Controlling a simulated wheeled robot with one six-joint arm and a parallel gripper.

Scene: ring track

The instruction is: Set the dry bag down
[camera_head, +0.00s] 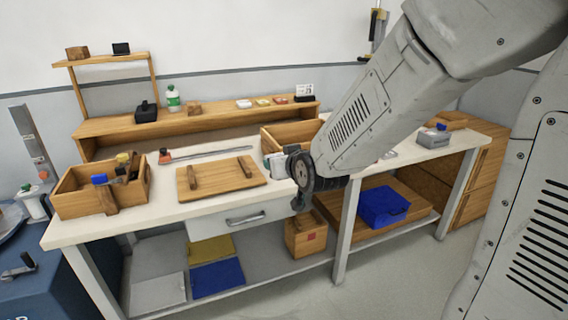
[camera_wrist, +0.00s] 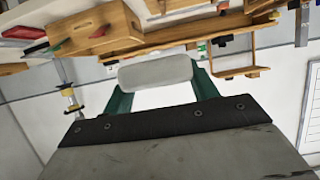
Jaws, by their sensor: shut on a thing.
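My gripper (camera_wrist: 157,73) shows in the wrist view with two dark green fingers. It is shut on a pale grey, rounded block-like thing, which I take to be the dry bag (camera_wrist: 155,70). The bag spans the gap between the fingers and looks clear of any surface in that view. In the head view my forearm and dark wrist hang in front of the workbench (camera_head: 160,222) and hide most of the gripper. I cannot tell there how high the bag is.
On the bench are an open wooden box (camera_head: 75,197), a wooden board (camera_head: 222,179) and a grey box (camera_head: 433,138). A wooden riser shelf (camera_head: 205,120) stands at the back. Below are a blue bin (camera_head: 384,206) and a small wooden box (camera_head: 305,238). The front bench top has narrow bare patches.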

